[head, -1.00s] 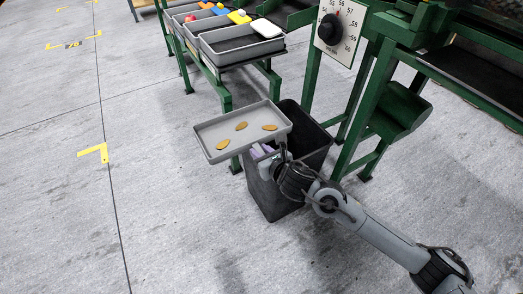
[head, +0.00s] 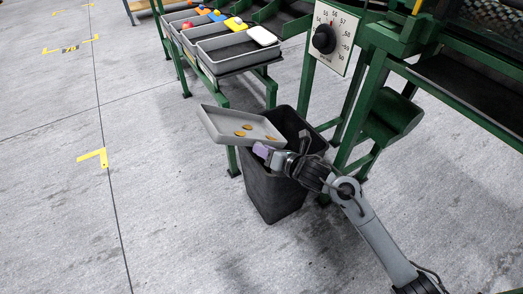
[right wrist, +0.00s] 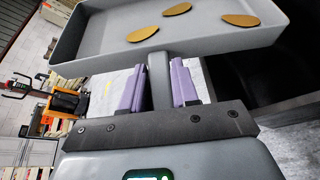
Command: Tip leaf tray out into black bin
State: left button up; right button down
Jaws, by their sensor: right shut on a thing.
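The grey leaf tray (head: 218,124) is tilted, its right end lower and over the black bin. Three brown leaves (head: 247,130) lie on it; they also show in the right wrist view (right wrist: 240,20). The black bin (head: 268,193) stands upright on the floor, its opening partly hidden by the tray and my right arm. My right gripper (head: 265,152) is shut on the tray; its purple fingers (right wrist: 157,88) close around a grey handle (right wrist: 160,80) below the tray in the right wrist view. My left gripper is not in view.
A green rack with grey crates (head: 235,61) holding coloured items stands behind the bin. A green frame with a dial (head: 324,38) and a green chute (head: 393,122) stand close to the bin's right. The floor at left is clear.

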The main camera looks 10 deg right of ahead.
jog(key=w+d+r+m+t+y+p, duration=0.1)
jog(key=d+r+m+y+p, duration=0.1)
jog(key=d+r+m, duration=0.1)
jog(key=w+d+r+m+y+p, duration=0.2)
jog(key=d+r+m, duration=0.2)
jog(key=d+m, duration=0.2)
jog(key=shift+w+d+r+t+p, duration=0.2)
jog(key=shift+w+d+t+p, duration=0.15)
jog(key=shift+d, duration=0.85)
jog(key=shift+s, duration=0.1)
dwell(0.3)
